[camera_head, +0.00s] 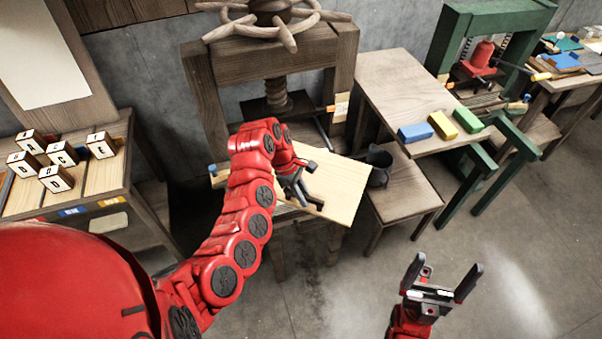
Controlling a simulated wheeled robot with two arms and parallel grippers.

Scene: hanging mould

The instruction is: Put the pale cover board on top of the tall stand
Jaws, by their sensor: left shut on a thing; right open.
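The pale cover board (338,187) is a flat, light wooden sheet in front of the large wooden screw press (200,95). My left gripper (308,197) is shut on the board near its front edge; the arm hides the board's left part and the fingers' exact contact. I cannot tell whether the board rests on the press bed or is just above it. A taller wooden stand (385,75) is right of the press, with blue, yellow and green blocks along its front edge. My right gripper (440,280) is open and empty over the floor at lower right.
A lower wooden stool (410,195) stands below the taller stand, with a dark vessel (379,165) at its left edge. A green press (490,20) stands at back right. A left bench (100,185) holds several lettered blocks. The floor at front right is clear.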

